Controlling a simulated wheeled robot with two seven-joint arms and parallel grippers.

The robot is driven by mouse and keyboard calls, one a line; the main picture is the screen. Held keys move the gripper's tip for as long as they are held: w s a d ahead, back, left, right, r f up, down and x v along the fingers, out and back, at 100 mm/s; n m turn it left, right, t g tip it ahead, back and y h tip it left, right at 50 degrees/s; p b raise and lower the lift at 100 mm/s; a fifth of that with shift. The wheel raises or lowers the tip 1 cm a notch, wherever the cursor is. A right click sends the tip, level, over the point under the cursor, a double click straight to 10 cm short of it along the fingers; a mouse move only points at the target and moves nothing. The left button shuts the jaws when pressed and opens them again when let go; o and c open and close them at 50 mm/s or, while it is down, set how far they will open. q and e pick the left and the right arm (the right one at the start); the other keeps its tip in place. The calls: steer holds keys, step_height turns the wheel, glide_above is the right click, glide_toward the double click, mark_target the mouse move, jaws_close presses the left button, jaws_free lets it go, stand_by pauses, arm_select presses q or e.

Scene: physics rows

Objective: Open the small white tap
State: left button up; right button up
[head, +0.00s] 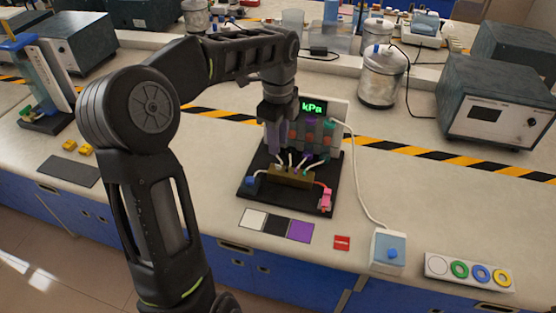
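A black board (255,197) on the bench carries a brass-coloured block (291,176) with several thin white tubes. A blue part (252,182) sits at its left and a pink part (325,198) at its right. Behind the block stands a pale panel with a green "kPa" display (313,107) and coloured parts below it. I cannot pick out a small white tap; my arm and gripper cover part of the panel. My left gripper (275,143) points down at the panel's left side, above and behind the block. Its finger gap and any contact are unclear. My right gripper is out of view.
White, black and purple squares (299,231) and a red card (342,242) lie in front of the board. A box with a blue button (391,254) and a tray of coloured rings (430,268) stand front right. A grey instrument (490,105) is at right. Bench left of the board is clear.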

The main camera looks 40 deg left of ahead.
mark_target(278, 165)
arm_select(q)
step_height(278, 165, down, 8)
steer(key=shift+r, duration=0.1)
stand_by(0.4)
steer(key=shift+c, duration=0.5)
jaws_close()
